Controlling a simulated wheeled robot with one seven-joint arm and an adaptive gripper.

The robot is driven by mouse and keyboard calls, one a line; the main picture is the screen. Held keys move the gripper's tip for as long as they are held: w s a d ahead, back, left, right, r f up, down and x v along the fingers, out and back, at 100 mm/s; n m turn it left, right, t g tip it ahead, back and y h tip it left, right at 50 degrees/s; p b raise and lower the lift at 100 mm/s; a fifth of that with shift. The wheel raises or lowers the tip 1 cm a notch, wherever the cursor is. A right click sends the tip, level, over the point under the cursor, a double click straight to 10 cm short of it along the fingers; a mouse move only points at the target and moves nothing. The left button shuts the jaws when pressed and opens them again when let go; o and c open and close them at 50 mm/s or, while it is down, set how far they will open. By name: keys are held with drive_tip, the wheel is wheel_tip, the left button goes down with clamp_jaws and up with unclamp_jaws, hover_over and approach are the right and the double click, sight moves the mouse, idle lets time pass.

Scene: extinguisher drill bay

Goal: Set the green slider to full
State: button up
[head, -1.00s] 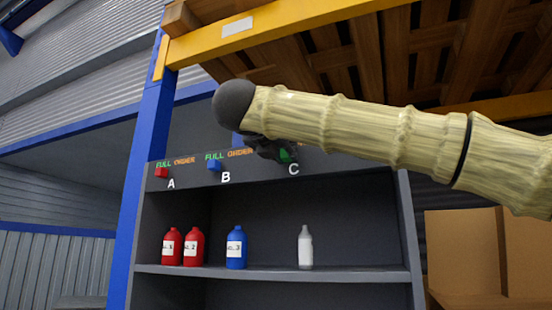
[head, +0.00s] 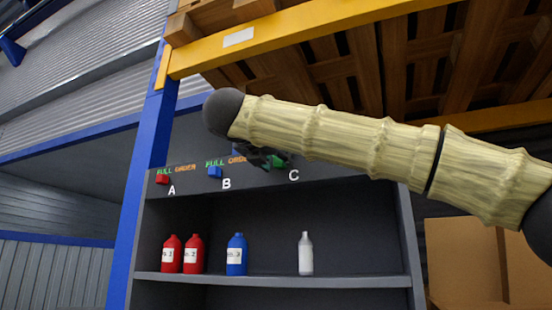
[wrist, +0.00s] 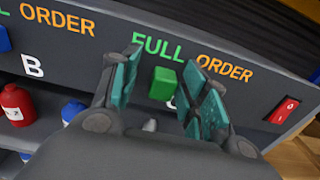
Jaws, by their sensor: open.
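The green slider (wrist: 163,84) sits on the grey panel under the word FULL, with ORDER to its right in the wrist view. It also shows in the head view (head: 280,160), partly covered by my gripper. My gripper (wrist: 168,72) is open, with one teal-padded finger to the left of the slider and the other to its right. The slider lies between the fingers in the picture; I cannot tell whether they touch it. The letter C below the slider is partly hidden by my right finger in the wrist view.
A red slider (head: 162,179) and a blue slider (head: 215,171) sit on the same panel at A and B. A red rocker switch (wrist: 285,110) is right of the green slider. Red bottles (head: 193,254), a blue bottle (head: 236,255) and a white bottle (head: 305,253) stand on the shelf below.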

drive_tip(key=shift+s, duration=0.1)
drive_tip(key=v, duration=1.1)
drive_tip(key=shift+s+a, duration=0.25)
drive_tip(key=shift+s, duration=0.1)
